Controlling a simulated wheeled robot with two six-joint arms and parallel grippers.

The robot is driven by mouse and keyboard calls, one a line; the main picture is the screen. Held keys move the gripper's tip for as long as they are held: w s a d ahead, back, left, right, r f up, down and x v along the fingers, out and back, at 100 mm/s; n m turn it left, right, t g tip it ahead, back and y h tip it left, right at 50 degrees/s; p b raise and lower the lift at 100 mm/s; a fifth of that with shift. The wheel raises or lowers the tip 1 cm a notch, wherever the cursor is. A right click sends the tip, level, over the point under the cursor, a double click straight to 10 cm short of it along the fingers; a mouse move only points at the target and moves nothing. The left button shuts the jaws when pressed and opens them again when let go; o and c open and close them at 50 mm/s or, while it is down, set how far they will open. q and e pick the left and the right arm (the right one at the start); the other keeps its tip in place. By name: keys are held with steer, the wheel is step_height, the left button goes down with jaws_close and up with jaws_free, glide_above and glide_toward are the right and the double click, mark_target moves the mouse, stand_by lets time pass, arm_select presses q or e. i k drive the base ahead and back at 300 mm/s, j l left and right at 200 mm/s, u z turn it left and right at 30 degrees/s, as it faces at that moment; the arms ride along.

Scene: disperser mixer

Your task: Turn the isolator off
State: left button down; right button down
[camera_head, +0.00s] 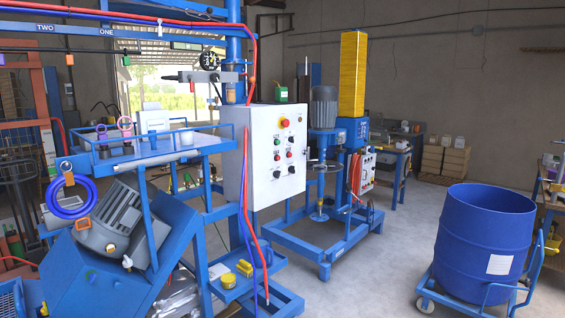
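A white control cabinet (262,160) stands near the middle on a blue frame. Near the top of its front is a red knob on a yellow disc (284,123), which looks like an isolator or stop switch. Its exact kind and position are too small to tell. Below it are several small coloured buttons and black knobs. A second, smaller control box (361,174) with red parts sits lower on the mixer to the right. Neither of my grippers shows in the head view.
The blue mixer frame (325,245) with a grey motor (322,107) and yellow column cover (352,75) stands behind the cabinet. A blue drum (484,245) on a trolley is at right. Blue machinery fills the left. Grey floor (400,220) is clear between mixer and drum.

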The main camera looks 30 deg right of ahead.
mark_target(277, 174)
steer(key=z, duration=0.8)
steer(key=i+z, duration=0.25)
steer(key=z, duration=0.15)
steer(key=i+j+z, duration=0.15)
steer(key=z, duration=0.3)
steer(key=i+j+z, duration=0.25)
steer(key=z, duration=0.15)
steer(key=i+j+z, duration=0.1)
steer(key=i+j, duration=0.2)
steer(key=i+j+z, duration=0.1)
steer(key=i+j, duration=0.2)
steer(key=j, duration=0.15)
steer(key=i+j, duration=0.25)
steer(key=j, duration=0.15)
steer(key=z, duration=0.05)
